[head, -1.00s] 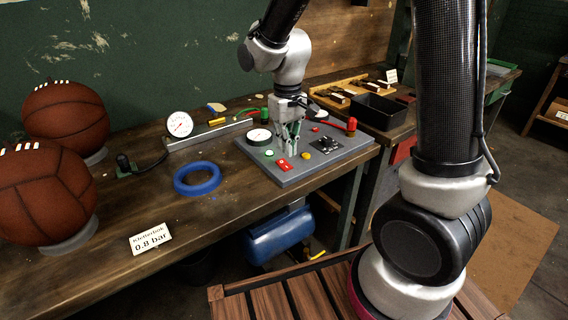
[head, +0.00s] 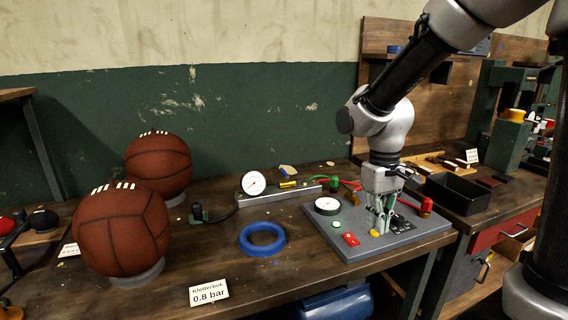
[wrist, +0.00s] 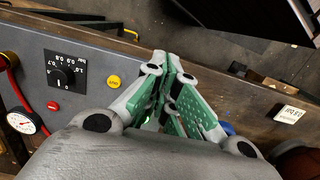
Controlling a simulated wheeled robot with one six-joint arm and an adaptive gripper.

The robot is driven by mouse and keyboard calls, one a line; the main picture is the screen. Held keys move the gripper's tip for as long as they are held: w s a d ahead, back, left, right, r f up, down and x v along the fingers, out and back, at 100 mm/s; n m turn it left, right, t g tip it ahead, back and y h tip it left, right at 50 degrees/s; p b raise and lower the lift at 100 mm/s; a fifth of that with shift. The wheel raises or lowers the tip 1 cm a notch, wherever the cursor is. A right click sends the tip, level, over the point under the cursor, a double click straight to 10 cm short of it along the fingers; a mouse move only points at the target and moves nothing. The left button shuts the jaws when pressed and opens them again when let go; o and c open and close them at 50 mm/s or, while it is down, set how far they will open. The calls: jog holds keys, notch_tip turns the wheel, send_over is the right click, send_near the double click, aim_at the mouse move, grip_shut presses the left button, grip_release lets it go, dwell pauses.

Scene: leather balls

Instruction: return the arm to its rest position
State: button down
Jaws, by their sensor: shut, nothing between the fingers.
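My gripper (head: 380,228) is shut and empty, pointing down over the front part of the grey control panel (head: 346,246) in the head view. In the wrist view my gripper (wrist: 172,62) has its green-padded fingers together over the panel's edge. A yellow button (wrist: 114,82) and a black dial (wrist: 66,70) lie beside the fingers in the wrist view. I cannot tell whether the fingertips touch the panel. My arm reaches in from the upper right of the head view.
Two brown leather balls (head: 122,230) (head: 158,166) stand on rings at the left. A blue ring (head: 262,240), a pressure gauge (head: 254,183) and a "0.8 bar" card (head: 209,293) are on the bench. A black bin (head: 458,194) stands right of the panel.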

jog(key=s+d+r+m+t, duration=0.3)
jog(key=s+d+r+t, duration=0.2)
jog(key=s+d+r, duration=0.7)
jog(key=shift+s+m, duration=0.4)
jog(key=shift+s, duration=0.35)
